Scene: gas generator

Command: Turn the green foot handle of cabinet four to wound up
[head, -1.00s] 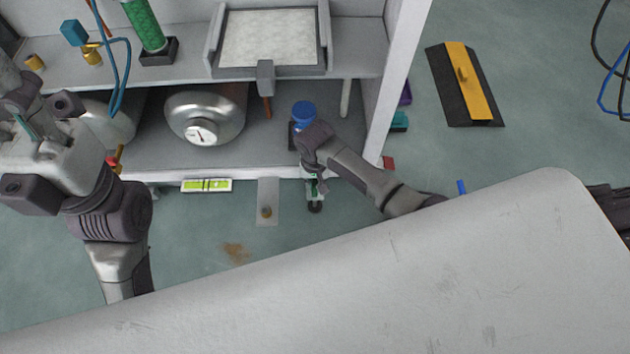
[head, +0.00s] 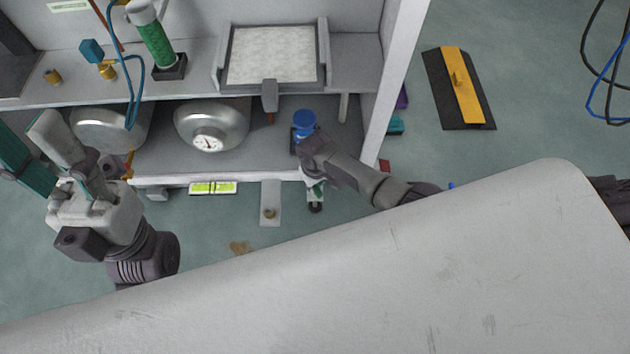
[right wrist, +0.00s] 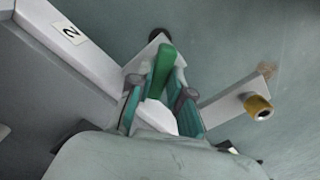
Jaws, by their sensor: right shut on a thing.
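The green foot handle (right wrist: 163,70) stands between the two teal fingers of my right gripper (right wrist: 160,92) in the right wrist view. The gripper is shut on it. In the head view my right gripper (head: 314,186) is at the cabinet's front bottom edge, above a foot with a dark round end (head: 315,207); the wrist largely hides the handle there. The cabinet (head: 230,179) fills the upper part of the head view. A label reading 2 (right wrist: 71,32) is on its edge in the right wrist view. My left gripper is at the left, its fingertips not clear.
A yellow-green level (head: 213,188) lies along the cabinet's front edge. A grey plate with a brass knob (head: 269,214) sits right of it, also seen in the right wrist view (right wrist: 258,107). A black and yellow block (head: 459,88) lies on open floor at right.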

